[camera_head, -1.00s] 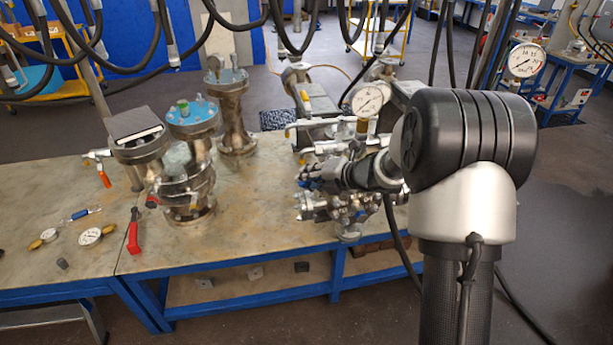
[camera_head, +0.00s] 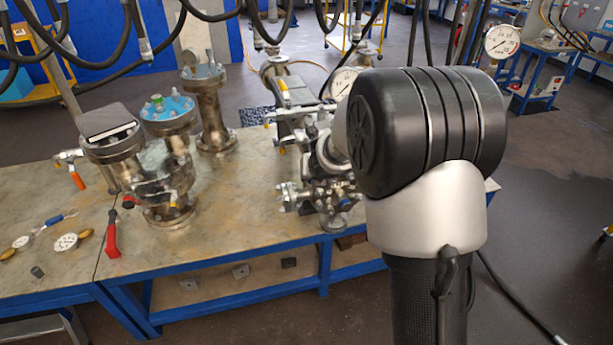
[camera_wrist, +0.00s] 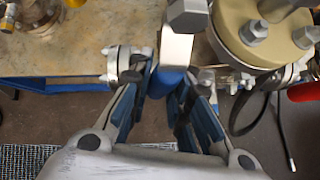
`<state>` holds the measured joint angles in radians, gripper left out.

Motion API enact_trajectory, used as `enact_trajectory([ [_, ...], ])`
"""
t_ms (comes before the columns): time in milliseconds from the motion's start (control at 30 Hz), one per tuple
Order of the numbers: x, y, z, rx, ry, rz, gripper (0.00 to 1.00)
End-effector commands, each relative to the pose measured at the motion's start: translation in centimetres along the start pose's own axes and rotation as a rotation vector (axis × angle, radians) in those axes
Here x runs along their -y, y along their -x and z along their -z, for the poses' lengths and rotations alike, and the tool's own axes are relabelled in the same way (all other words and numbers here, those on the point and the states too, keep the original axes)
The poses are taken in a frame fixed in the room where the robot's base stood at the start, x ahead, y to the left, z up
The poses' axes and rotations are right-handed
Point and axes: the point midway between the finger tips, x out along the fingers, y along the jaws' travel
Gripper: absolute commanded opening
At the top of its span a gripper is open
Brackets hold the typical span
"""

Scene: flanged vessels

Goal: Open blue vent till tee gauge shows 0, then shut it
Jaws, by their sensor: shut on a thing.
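The blue-sleeved vent handle (camera_wrist: 172,80) sits between the fingers of my gripper (camera_wrist: 174,92) in the wrist view. The blue-padded fingers are closed around it, and a bright metal bar runs up from it. In the head view my own arm hides the gripper and the handle. A white dial gauge (camera_head: 343,82) stands above the pipework, partly covered by my arm; I cannot read its needle. A second white dial gauge (camera_head: 502,41) stands farther right, and I cannot tell which one is the tee gauge.
Flanged vessels, one with a blue top (camera_head: 168,110), stand left on the bench (camera_head: 235,190). A red-handled tool (camera_head: 112,235) and small loose gauges (camera_head: 66,242) lie at front left. In the wrist view a bolted flange (camera_wrist: 250,40) and a red handle (camera_wrist: 303,92) are close by on the right.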

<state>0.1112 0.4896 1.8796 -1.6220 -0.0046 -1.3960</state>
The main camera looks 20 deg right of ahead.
Motion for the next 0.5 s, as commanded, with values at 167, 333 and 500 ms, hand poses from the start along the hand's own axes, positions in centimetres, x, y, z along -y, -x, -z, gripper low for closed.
enact_trajectory([
  [167,0.54,-0.08,-0.14,0.014,0.045,0.046,0.00],
  [333,0.80,-0.07,-0.22,0.020,0.068,0.068,0.00],
  [500,0.88,-0.06,-0.27,0.022,0.075,0.075,0.00],
])
